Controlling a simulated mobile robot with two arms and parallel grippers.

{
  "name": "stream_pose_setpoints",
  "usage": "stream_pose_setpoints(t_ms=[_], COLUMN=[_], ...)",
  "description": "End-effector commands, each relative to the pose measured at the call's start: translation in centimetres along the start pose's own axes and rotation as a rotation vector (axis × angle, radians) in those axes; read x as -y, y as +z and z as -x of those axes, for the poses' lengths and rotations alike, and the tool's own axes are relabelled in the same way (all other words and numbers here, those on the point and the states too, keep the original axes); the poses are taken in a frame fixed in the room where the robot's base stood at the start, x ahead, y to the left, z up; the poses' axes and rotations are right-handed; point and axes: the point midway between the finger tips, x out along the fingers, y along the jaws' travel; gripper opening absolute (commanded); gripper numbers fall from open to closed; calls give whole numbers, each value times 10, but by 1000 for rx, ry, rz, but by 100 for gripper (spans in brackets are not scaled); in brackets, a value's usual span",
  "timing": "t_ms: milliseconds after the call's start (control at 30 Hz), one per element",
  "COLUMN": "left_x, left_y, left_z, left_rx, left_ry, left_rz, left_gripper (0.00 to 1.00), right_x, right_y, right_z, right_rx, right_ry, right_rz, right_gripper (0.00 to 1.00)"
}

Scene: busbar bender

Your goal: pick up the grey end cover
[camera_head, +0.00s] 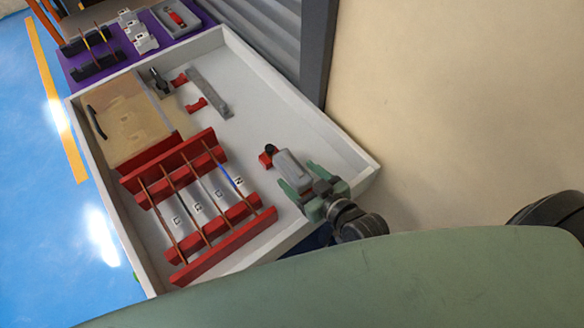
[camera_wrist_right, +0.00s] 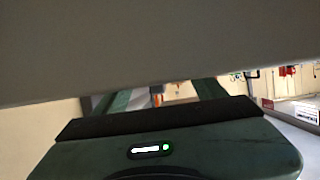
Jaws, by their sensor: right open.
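The grey end cover (camera_head: 290,166), a rounded grey block, is in the white tray near its right corner, beside a small red part. My right gripper (camera_head: 297,175) has its green fingers apart, one on each side of the cover's near end. Whether the fingers touch it I cannot tell. In the right wrist view a large grey surface (camera_wrist_right: 150,50), likely the cover up close, fills the top and hides much of the finger area. The gripper's green body (camera_wrist_right: 190,150) shows below it. My left gripper is out of view.
The white tray (camera_head: 305,110) also holds a red rack (camera_head: 225,245) with several bars, a tan board (camera_head: 130,115) and a long grey piece (camera_head: 208,92) with red parts. A purple mat (camera_head: 75,68) with parts lies beyond. A beige wall (camera_head: 450,100) stands close on the right.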

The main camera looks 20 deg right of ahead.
Motion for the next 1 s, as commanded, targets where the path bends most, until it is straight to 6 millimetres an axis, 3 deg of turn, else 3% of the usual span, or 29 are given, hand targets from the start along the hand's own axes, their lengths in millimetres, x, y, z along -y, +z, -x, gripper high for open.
stream_pose_setpoints(t_ms=[200,500,533,767,1000], left_x=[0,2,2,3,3], left_y=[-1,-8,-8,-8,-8], left_z=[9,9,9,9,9], left_rx=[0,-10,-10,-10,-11], left_ry=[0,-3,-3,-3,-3], left_rz=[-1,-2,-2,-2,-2], left_gripper=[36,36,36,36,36], right_x=[-3,-3,-3,-3,-3], right_y=[-3,-2,-2,-1,-2], right_z=[-32,-38,-38,-38,-38], right_rx=[-2,-1,-1,0,-1], right_ry=[1,1,1,1,1], right_rz=[-1,0,0,0,0], right_gripper=[71,71,68,4,4])
